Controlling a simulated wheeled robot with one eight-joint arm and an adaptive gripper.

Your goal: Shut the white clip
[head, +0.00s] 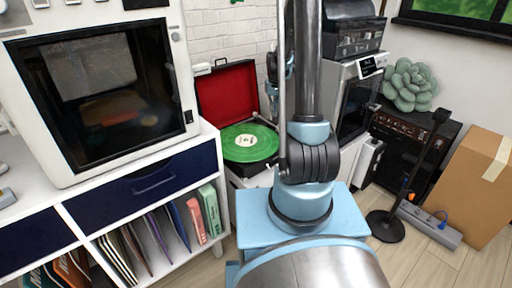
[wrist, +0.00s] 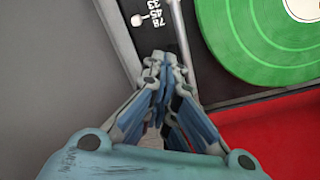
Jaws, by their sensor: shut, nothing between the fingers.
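My gripper (wrist: 164,62) is shut and empty, its fingertips over the edge of the record player's dark deck. A small pale tonearm part (wrist: 181,35) lies just beyond the fingertips, beside the speed marks 78, 45 and 33. A small white knob (wrist: 137,20) is left of those marks. I cannot tell for sure which small pale part is the white clip; the fingers may hide some of it. The record player (head: 225,88) has its red-lined lid up and a green record (head: 249,143) on it; the record also shows in the wrist view (wrist: 240,40).
A white cabinet (head: 217,140) with a large white machine (head: 62,170) on it stands at the left. A black amplifier (head: 397,145), a microphone stand (head: 386,226), a power strip (head: 430,222) and a cardboard box (head: 468,190) are at the right. Some wooden floor is clear.

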